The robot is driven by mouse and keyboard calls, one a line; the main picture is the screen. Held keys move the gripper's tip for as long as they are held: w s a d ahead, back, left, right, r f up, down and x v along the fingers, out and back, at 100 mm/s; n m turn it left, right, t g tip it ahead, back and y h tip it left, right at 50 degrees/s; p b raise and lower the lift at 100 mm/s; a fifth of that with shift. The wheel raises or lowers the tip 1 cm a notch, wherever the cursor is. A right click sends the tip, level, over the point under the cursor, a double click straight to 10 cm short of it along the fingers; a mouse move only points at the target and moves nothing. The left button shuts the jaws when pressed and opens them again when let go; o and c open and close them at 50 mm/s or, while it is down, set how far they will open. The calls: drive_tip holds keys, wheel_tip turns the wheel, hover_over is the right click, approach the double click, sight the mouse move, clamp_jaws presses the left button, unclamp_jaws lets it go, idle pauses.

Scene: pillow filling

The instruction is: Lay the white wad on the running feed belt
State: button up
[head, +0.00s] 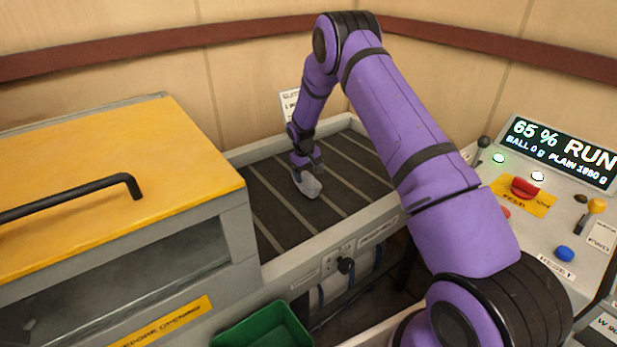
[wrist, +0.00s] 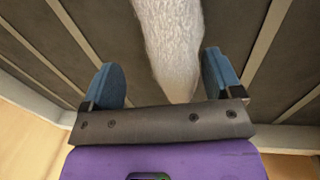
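The white wad (head: 308,185) is a pale, fuzzy, elongated lump on the dark slatted feed belt (head: 345,190).
A yellow-topped cabinet (head: 110,170) with a black handle stands left of the belt. A green bin (head: 262,328) is below the front rail. The control panel (head: 545,215) at right has a display (head: 562,152) reading "65 % RUN". Walls close off the back.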

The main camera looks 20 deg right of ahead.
drive_tip(key=s+a+r+t, duration=0.1)
drive_tip(key=s+a+r, duration=0.15)
drive_tip(key=r, duration=1.05)
drive_tip(key=s+a+r, duration=0.1)
drive_tip(key=s+r, duration=0.3)
drive_tip(key=r, duration=0.9)
drive_tip(key=s+a+r+m+t, duration=0.1)
drive_tip(key=s+a+r, duration=0.1)
drive_tip(key=s+r, duration=1.05)
drive_tip(key=s+a+r+t+y, duration=0.1)
drive_tip(key=s+r, duration=0.1)
drive_tip(key=s, duration=1.3)
drive_tip(key=s+a+r+m+t, duration=0.1)
drive_tip(key=s+r, duration=0.2)
drive_tip(key=s, duration=1.2)
drive_tip(key=shift+s+a+t+y, duration=0.35)
drive_tip(key=shift+t+y, duration=0.05)
